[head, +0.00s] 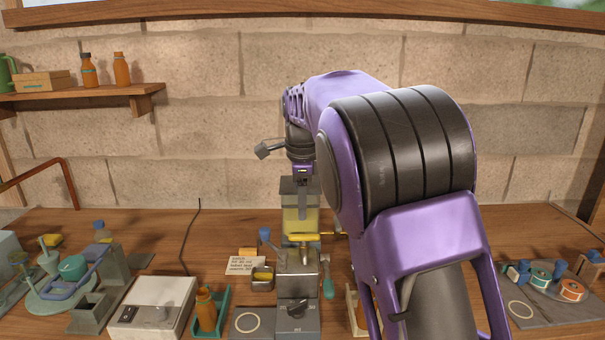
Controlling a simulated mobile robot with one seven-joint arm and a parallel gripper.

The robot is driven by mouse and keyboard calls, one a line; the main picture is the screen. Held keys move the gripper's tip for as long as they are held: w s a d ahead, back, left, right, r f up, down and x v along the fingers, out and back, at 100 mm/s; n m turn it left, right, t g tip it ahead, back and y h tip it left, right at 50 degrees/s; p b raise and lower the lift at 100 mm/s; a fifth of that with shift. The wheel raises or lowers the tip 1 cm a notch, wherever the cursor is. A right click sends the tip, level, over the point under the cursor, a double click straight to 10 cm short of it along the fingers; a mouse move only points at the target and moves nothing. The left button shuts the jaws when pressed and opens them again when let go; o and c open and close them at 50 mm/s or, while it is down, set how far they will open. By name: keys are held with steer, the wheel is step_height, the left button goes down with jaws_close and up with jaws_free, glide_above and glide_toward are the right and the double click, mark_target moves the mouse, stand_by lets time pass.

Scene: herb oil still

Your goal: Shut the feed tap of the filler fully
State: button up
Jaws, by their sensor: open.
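The filler (297,268) is a grey metal box with a dark dial on its front, standing on the bench in the middle of the head view. A clear tank (313,222) of yellow oil stands behind and above it. A yellow lever (304,237), which looks like the feed tap, lies crosswise between tank and box, with a thin brass-coloured rod to its right. My gripper (302,208) points down in front of the tank, a little above the lever. It is open and seems to hold nothing. Its fingertips are small here, and contact with the lever cannot be told.
A white box (152,306) and an amber bottle (206,309) stand to the left. A small card (246,265) and a metal tin (262,279) sit beside the filler. A green-handled tool (328,284) is close on its right. My arm hides much of the bench to the right.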

step_height(320, 180, up, 8)
steer(key=s, duration=0.1)
steer(key=shift+s, duration=0.35)
steer(key=shift+r, duration=0.1)
